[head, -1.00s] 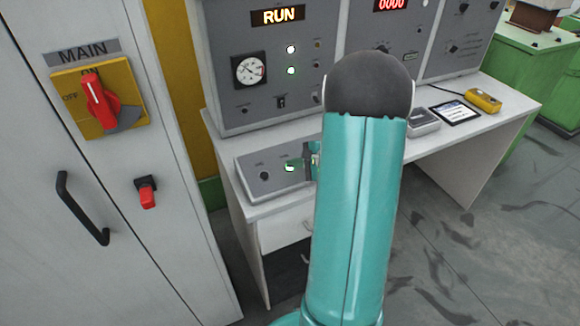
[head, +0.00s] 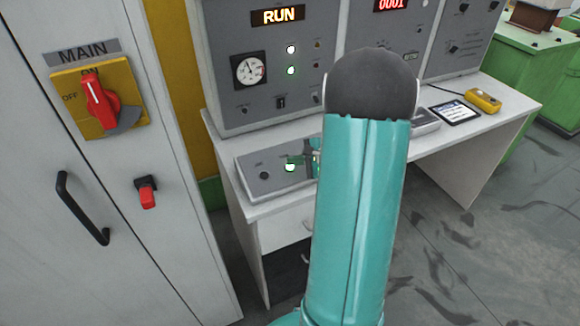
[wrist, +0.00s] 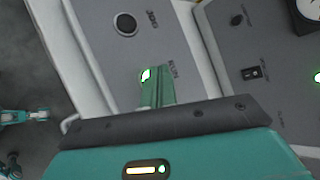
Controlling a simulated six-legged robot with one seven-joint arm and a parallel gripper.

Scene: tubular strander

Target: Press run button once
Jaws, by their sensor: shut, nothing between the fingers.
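The run button (head: 290,167) is lit green on the low grey button box (head: 246,168) at the desk's front left. It also shows in the wrist view (wrist: 146,74), partly hidden by my fingers, with a small label beside it. My gripper (head: 313,157) is shut and empty, just right of the button in the head view. In the wrist view its closed fingertips (wrist: 156,72) are right at the button's edge. I cannot tell whether they touch it. My arm hides the right part of the box.
A dark button (wrist: 125,24) sits beside the run button. The cabinet with the red main switch (head: 98,100) stands left. A yellow device (head: 483,100) lies on the desk.

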